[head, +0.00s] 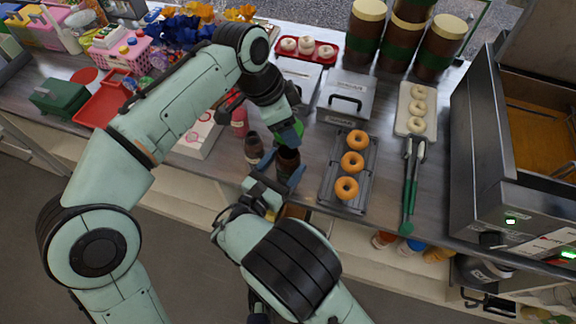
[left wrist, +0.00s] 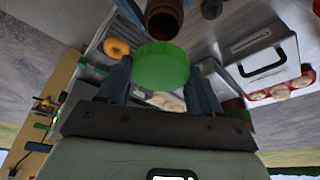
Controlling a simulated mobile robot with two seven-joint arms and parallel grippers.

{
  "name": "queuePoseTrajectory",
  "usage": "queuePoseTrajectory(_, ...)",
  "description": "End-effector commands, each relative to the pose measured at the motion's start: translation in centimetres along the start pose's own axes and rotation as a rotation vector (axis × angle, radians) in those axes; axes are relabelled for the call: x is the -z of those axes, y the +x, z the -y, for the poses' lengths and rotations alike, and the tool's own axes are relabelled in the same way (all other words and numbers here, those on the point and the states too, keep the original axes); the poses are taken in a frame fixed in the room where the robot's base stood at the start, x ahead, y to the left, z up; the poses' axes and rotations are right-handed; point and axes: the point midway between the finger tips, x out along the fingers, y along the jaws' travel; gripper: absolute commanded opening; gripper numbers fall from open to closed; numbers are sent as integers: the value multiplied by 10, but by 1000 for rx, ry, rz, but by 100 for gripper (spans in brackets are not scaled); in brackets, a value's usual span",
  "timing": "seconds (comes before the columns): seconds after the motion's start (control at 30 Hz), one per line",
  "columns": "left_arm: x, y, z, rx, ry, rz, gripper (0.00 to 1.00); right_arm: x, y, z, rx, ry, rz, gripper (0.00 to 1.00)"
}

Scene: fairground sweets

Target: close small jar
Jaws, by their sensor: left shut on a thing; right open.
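The small brown jar (head: 287,163) stands on the counter near its front edge; its brown rim also shows in the left wrist view (left wrist: 164,20). My left gripper (head: 282,122) is shut on a green lid (head: 291,132), just above the jar in the head view. In the left wrist view the lid (left wrist: 160,68) sits between the two fingers and appears apart from the jar. My right gripper (head: 275,183) is open at the front of the jar, its blue fingers spread near the jar's lower part. Whether they touch it cannot be told.
A dark brown bottle (head: 253,149) stands close to the jar's left. A dark rack with donuts (head: 334,196) lies to the right, then green-handled tongs (head: 411,190) and a fryer (head: 480,150). A lidded steel container (head: 333,110) stands behind. A white box (head: 199,140) is left.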

Motion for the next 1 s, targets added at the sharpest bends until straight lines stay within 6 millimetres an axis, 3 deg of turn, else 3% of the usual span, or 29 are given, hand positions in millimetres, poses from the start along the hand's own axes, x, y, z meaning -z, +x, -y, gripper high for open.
queuePoseTrajectory(0.17,0,0,0,0,0,0,32,0,12,0,0,0,0,76)
queuePoseTrajectory(0.47,0,0,0,0,0,0,32,0,13,0,0,0,0,76)
queuePoseTrajectory(0.67,0,0,0,0,0,0,32,0,13,0,0,0,0,15)
queuePoseTrajectory(0.77,-1,2,0,-1,0,1,32,0,13,0,0,0,0,13)
queuePoseTrajectory(1.0,-13,35,-1,-6,-2,2,32,0,13,0,0,0,0,13)
